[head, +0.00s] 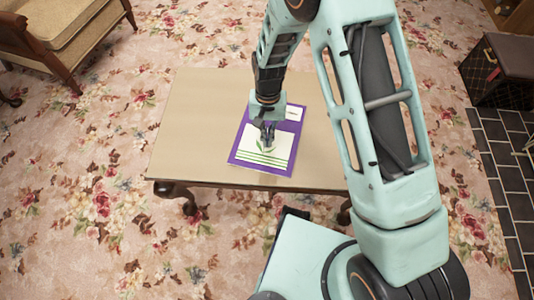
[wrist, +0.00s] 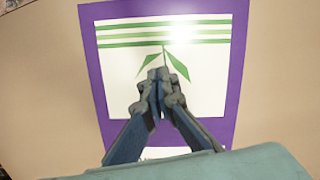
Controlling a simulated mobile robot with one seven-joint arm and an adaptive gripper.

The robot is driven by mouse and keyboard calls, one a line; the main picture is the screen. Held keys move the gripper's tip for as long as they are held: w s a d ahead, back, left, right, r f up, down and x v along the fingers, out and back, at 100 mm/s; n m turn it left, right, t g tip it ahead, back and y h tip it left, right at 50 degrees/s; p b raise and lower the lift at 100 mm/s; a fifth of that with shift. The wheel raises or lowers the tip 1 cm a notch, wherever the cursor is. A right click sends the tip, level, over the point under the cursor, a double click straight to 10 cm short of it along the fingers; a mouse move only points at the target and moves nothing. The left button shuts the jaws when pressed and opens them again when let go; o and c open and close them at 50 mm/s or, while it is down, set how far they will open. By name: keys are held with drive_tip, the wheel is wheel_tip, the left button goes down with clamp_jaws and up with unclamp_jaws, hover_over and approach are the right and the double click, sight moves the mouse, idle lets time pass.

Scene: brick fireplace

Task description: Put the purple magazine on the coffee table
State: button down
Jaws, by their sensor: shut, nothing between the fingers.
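The purple magazine (head: 235,154) lies flat on the coffee table (head: 195,110), near the table's front edge in the head view. It has a purple border, a white panel and green stripes. In the wrist view the magazine (wrist: 238,75) fills the middle, with its striped end at the top. My gripper (head: 268,143) is over the magazine's white panel. In the wrist view my gripper's fingertips (wrist: 159,75) are together with nothing between them. I cannot tell whether the tips touch the magazine. My arm and fingers hide part of its cover.
The coffee table's left side is bare. An upholstered wooden chair (head: 65,30) stands at the back left. A dark box (head: 500,70) stands at the right, by dark floor tiles (head: 505,160). Floral carpet (head: 90,180) lies open left of the table.

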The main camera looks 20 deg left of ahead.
drive_tip(key=shift+r+p, duration=0.6)
drive_tip(key=shift+r, duration=0.05)
drive_tip(key=shift+w+d+f, duration=0.1)
drive_tip(key=shift+f, duration=0.05)
drive_tip(key=w+a, duration=0.1)
drive_tip(key=w, duration=0.2)
drive_tip(key=w+a, duration=0.1)
drive_tip(key=w, duration=0.2)
drive_tip(key=w+a+p, duration=0.1)
drive_tip(key=w, duration=0.3)
drive_tip(key=shift+a, duration=0.35)
drive_tip(key=shift+w+a, duration=0.2)
drive_tip(key=shift+w, duration=0.4)
